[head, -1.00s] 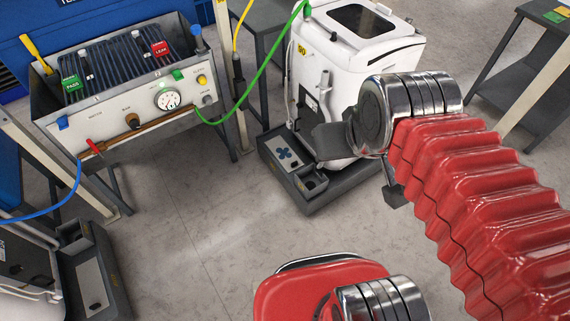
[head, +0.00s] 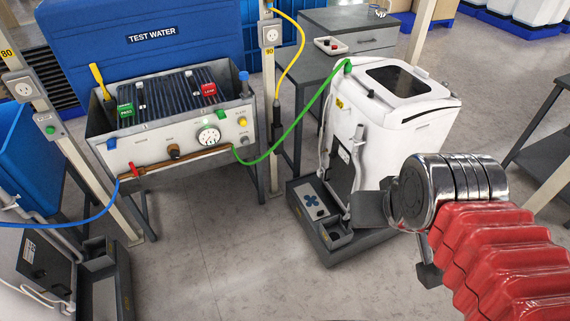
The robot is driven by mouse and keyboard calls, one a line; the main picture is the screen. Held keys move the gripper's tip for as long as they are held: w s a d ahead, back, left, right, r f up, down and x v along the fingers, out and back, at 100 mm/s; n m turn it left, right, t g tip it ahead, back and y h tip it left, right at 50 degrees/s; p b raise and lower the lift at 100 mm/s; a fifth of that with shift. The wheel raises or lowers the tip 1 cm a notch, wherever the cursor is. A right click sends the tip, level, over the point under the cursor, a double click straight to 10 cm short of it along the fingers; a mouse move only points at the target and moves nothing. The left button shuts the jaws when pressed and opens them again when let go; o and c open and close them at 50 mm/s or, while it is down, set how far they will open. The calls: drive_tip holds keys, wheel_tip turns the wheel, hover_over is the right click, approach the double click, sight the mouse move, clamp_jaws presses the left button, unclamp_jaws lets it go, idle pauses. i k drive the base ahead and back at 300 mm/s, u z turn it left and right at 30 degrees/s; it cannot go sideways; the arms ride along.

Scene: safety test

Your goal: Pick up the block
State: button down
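Two small labelled blocks sit on the dark ribbed top of the test bench (head: 140,153) at the left: a green block (head: 125,112) and a red block (head: 208,90). The pictures do not show which one the task means. My gripper (head: 397,243) is at the right, beyond the chrome wrist and red bellows of my arm. Its two dark fingers are apart with floor showing between them, and nothing is seen held. It is well to the right of both blocks, in front of the white machine.
A white machine (head: 385,130) on a grey base (head: 345,245) stands in the middle right. A green hose (head: 290,143) links it to the bench. A blue hose (head: 80,222) and a yellow cable (head: 297,60) hang nearby. A post (head: 268,100) stands beside the bench. Floor (head: 220,265) is clear in front.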

sight(208, 89)
drive_tip(key=u, duration=0.4)
drive_tip(key=i, duration=0.8)
drive_tip(key=u, duration=1)
drive_tip(key=i, duration=2)
drive_tip(key=z, duration=0.05)
